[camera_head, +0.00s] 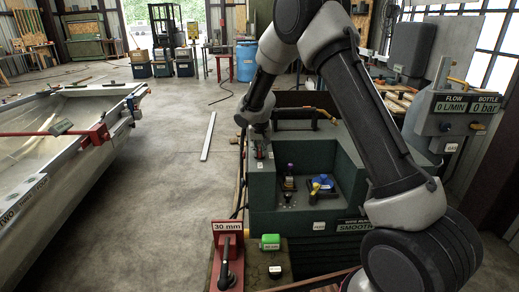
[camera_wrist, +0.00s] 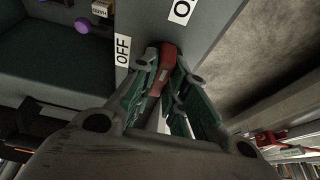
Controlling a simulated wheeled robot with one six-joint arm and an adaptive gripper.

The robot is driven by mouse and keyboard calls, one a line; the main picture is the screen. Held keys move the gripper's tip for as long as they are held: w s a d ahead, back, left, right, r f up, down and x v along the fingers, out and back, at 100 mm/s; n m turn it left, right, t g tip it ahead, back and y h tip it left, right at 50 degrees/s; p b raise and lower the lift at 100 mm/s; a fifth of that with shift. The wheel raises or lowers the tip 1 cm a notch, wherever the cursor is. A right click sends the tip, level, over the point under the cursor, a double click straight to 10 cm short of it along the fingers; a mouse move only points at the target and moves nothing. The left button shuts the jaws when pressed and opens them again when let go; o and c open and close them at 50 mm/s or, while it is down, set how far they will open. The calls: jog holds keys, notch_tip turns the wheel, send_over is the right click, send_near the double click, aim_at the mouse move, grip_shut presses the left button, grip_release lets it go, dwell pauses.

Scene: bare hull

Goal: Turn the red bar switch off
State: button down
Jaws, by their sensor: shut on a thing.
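The red bar switch (camera_wrist: 166,62) sits on a grey panel in the wrist view. A white OFF label (camera_wrist: 122,50) is to its left and an ON label (camera_wrist: 181,10), partly cut off, is above right. The bar's far end lies between the two labels. My gripper (camera_wrist: 164,74) is shut on the bar, with a green-padded finger on each side. Its near end is partly hidden between the fingers. In the head view my gripper (camera_head: 258,132) is down at the left side of a green bench box, and the switch is too small to make out surely.
The green box (camera_head: 345,147) holds small coloured items. A boat hull (camera_head: 60,150) is at left. A flow and bottle gauge (camera_head: 468,107) is at right.

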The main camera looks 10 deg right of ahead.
jog(key=shift+n, duration=0.4)
jog(key=n+y, duration=0.1)
jog(key=n, duration=0.2)
jog(key=shift+d+n+y, duration=0.1)
jog(key=shift+n+y, duration=0.2)
jog(key=n+y, duration=0.1)
jog(key=n, duration=0.3)
jog(key=shift+d+n+g+y, duration=0.1)
jog(key=shift+n+g+y, duration=0.2)
jog(key=shift+g+y, duration=0.1)
jog(key=n+g+y, duration=0.1)
jog(key=n, duration=0.3)
jog(key=shift+w+n, duration=0.1)
jog(key=shift+n, duration=0.2)
jog(key=shift+d+n+g+y, duration=0.15)
jog(key=shift+n+g, duration=0.3)
jog(key=shift+n, duration=0.6)
jog(key=shift+a+n+g+y, duration=0.1)
jog(key=shift+n+g+y, duration=0.25)
jog(key=shift+n, duration=0.7)
jog(key=c, duration=1.4)
grip_release()
jog(key=shift+c, duration=0.2)
